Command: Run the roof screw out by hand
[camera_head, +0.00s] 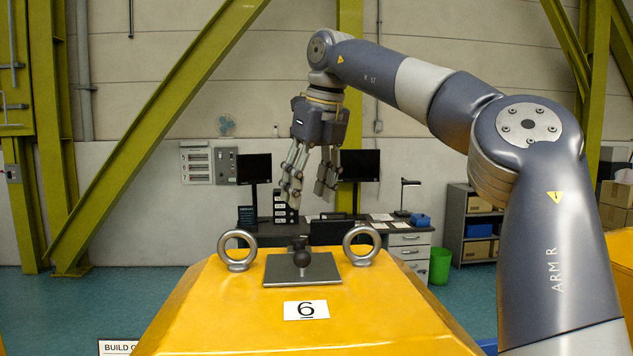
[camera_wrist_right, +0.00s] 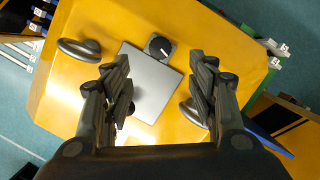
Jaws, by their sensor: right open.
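The yellow roof (camera_head: 235,310) carries a label with the number 6. A grey metal plate (camera_head: 285,275) lies on it between two eyebolts. In the right wrist view a dark round part with a white mark (camera_wrist_right: 160,47) sits at the edge of the plate (camera_wrist_right: 157,80). My right gripper (camera_head: 308,187) is open and empty, pointing down above the plate and apart from the knob. Its fingers (camera_wrist_right: 160,78) show on both sides of the plate in the wrist view. My left gripper is not in view.
Steel eyebolts stand left (camera_head: 237,251) and right (camera_head: 361,246) of the plate, close to it. Behind are a desk with monitors (camera_head: 359,167), a green bin (camera_head: 440,265) and a shelf (camera_head: 477,225). The air around the knob is free.

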